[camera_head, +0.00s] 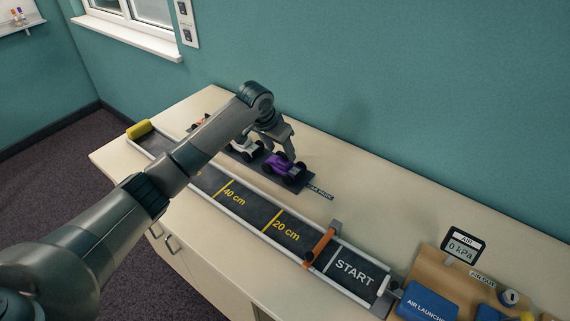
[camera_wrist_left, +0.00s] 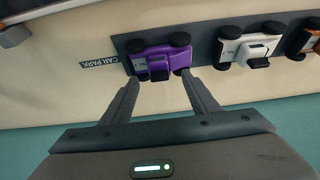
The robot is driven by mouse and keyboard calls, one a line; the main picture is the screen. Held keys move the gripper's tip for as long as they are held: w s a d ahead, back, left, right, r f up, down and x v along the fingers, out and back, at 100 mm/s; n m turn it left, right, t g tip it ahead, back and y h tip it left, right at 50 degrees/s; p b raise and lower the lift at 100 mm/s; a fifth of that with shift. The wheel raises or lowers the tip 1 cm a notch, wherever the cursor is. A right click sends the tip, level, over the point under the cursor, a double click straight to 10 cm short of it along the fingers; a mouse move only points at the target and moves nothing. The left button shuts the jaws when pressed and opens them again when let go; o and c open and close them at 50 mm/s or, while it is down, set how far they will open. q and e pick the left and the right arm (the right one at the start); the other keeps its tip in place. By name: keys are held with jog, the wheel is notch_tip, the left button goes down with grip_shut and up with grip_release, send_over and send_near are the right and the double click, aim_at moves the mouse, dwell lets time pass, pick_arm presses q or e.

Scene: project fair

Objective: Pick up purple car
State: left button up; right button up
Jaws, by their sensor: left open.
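The purple car (camera_head: 285,167) has black wheels and sits at the near-right end of a dark car park mat (camera_head: 264,178). It also shows in the left wrist view (camera_wrist_left: 160,58), at the end of the row by the "CAR PARK" label. My left gripper (camera_head: 287,158) is open, at the purple car. In the wrist view its fingertips (camera_wrist_left: 158,76) reach the car's near edge, one by each wheel. I cannot tell whether they touch it. My right gripper is not in view.
A white car (camera_head: 243,148) stands beside the purple one, with an orange car (camera_wrist_left: 312,42) beyond. The track (camera_head: 255,214) with a yellow end block (camera_head: 139,129) and an orange gate (camera_head: 320,244) runs in front. A blue air launcher (camera_head: 427,303) stands at the right.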

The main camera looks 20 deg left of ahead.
aim_at(284, 154)
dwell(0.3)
pick_arm(q)
jog(key=shift+p+x, duration=0.75)
jog(key=shift+x, duration=0.15)
jog(key=shift+p+x, duration=0.45)
jog(key=shift+x, duration=0.6)
jog(key=shift+w+d+f, duration=0.25)
jog(key=shift+w+f, duration=0.1)
jog(key=shift+f, duration=0.2)
jog(key=c, duration=1.2)
